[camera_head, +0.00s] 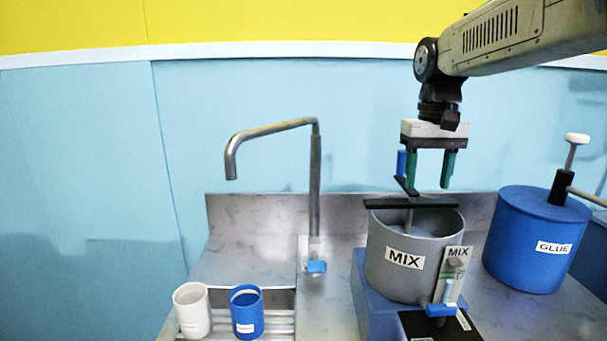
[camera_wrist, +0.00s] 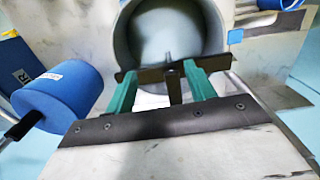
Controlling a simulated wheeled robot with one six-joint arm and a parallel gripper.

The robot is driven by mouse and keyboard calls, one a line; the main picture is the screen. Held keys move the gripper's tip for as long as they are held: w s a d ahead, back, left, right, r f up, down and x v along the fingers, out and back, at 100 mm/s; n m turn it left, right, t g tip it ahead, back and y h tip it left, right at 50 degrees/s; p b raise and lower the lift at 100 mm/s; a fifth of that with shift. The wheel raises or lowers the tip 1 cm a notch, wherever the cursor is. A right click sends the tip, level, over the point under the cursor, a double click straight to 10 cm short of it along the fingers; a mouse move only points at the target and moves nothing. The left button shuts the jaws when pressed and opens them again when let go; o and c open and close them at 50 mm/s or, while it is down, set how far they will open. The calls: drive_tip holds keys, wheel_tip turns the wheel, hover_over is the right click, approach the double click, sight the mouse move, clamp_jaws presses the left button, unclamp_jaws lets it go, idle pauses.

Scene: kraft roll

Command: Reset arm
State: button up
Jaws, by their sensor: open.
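My gripper (camera_head: 430,172) hangs from my arm at the upper right, pointing down above the grey MIX pot (camera_head: 385,262). Its two green fingers are apart, with no object clearly held between them. A blue upright handle (camera_head: 401,163) of the pot's stirrer stands close to the left finger. A black bar (camera_head: 385,203) lies across the pot's rim below the fingertips. In the wrist view my gripper (camera_wrist: 160,75) is open, with the pot (camera_wrist: 130,35) beyond it. The black bar passes near the fingertips; I cannot tell if they touch.
A blue GLUE container (camera_head: 522,245) with a pump handle stands to the right of the pot. A metal tap (camera_head: 316,180) rises at the left over a sink. A white cup (camera_head: 192,312) and a blue cup (camera_head: 246,315) stand at the front left. A blue wall is behind.

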drive_tip(key=s+f, duration=0.3)
drive_tip(key=s, duration=0.6)
drive_tip(key=s+d+f+t, duration=0.1)
drive_tip(key=s+f, duration=0.3)
drive_tip(key=s, duration=0.6)
drive_tip(key=s+d+f, duration=0.1)
drive_tip(key=s+f, duration=0.2)
drive_tip(key=s, duration=0.6)
drive_tip(key=shift+s+f+t, duration=0.25)
drive_tip(key=shift+s+t, duration=0.05)
drive_tip(key=shift+t, duration=0.1)
